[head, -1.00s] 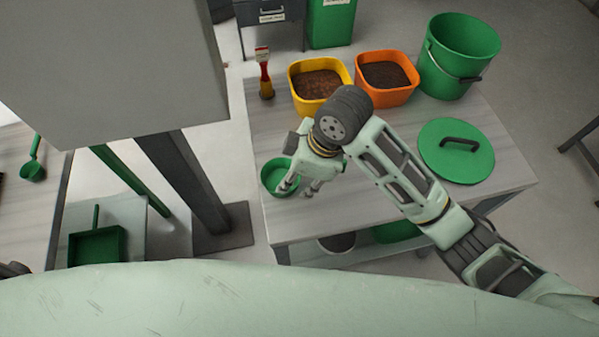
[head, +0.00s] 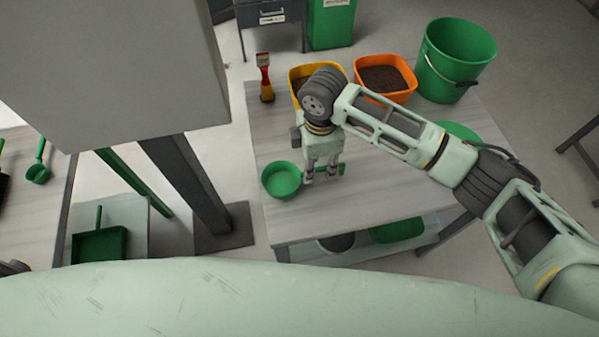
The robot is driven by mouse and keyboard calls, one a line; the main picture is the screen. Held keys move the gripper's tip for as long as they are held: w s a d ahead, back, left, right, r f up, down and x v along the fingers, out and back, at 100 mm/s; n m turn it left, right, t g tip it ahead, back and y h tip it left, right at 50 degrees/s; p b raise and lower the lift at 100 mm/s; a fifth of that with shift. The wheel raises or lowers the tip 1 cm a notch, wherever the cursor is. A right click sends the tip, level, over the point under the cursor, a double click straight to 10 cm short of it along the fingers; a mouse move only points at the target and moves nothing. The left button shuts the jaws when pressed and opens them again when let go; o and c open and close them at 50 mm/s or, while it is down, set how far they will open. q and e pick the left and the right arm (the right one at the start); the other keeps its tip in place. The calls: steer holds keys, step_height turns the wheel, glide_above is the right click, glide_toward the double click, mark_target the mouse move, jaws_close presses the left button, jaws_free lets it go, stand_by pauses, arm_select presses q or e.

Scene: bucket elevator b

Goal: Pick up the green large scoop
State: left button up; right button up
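The green large scoop (head: 281,181) lies on the grey table, its round bowl near the table's left edge. Its handle extends to the right of the bowl, and my gripper partly hides it. My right gripper (head: 321,177) points down over the handle, just right of the bowl. Its two fingers are apart, and I see no clear grip on the handle. My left gripper is not in view. A smaller green scoop (head: 38,173) lies on another table at the far left.
Yellow (head: 298,72) and orange (head: 385,97) bins of dark material, a green bucket (head: 452,68) and a red-yellow brush (head: 265,80) stand at the table's back. My arm partly covers the green lid (head: 460,131). The front of the table (head: 400,205) is clear.

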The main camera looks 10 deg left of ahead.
steer(key=shift+f, duration=0.75)
steer(key=shift+c, duration=0.6)
jaws_close()
